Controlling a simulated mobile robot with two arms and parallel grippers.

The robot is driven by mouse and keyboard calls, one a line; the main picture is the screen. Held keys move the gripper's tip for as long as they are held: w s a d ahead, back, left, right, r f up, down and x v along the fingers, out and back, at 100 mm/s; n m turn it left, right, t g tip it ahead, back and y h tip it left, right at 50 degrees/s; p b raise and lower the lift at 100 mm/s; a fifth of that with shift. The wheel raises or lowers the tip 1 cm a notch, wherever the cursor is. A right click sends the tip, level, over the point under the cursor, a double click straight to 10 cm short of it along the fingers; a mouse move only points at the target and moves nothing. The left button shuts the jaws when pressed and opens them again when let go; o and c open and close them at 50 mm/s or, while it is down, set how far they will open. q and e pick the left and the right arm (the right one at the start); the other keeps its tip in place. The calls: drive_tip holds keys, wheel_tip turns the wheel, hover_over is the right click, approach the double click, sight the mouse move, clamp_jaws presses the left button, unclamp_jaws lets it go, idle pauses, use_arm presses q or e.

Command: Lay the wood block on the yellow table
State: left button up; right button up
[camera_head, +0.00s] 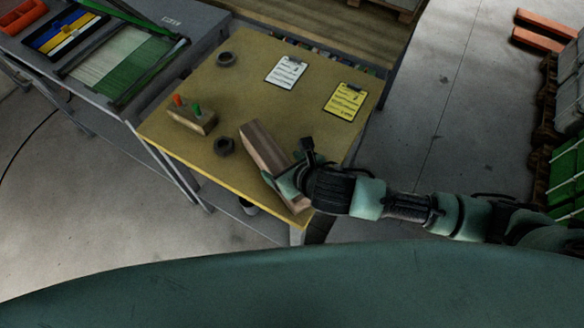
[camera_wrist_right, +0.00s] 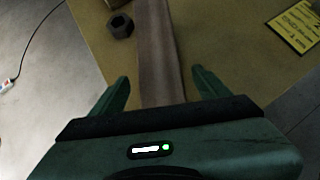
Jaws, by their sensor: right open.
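The wood block (camera_head: 262,147) is a long brown bar lying on the yellow table (camera_head: 225,88), near its front right edge. My right gripper (camera_head: 286,178) is at the near part of the block, and its hand hides some of it. In the right wrist view the block (camera_wrist_right: 160,58) runs between the two open fingers of my right gripper (camera_wrist_right: 160,90), with a visible gap on each side. The yellow tabletop (camera_wrist_right: 225,45) shows around it. My left gripper is not in view.
Two dark hex nuts (camera_head: 224,146) (camera_head: 226,59), a small block with red and green pegs (camera_head: 194,119), a white clipboard (camera_head: 286,71) and a yellow clipboard (camera_head: 345,101) are on the table. A grey bench (camera_head: 118,100) adjoins at left.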

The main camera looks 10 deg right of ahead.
drive_tip(key=v, duration=0.6)
drive_tip(key=shift+r, duration=0.1)
idle(0.3)
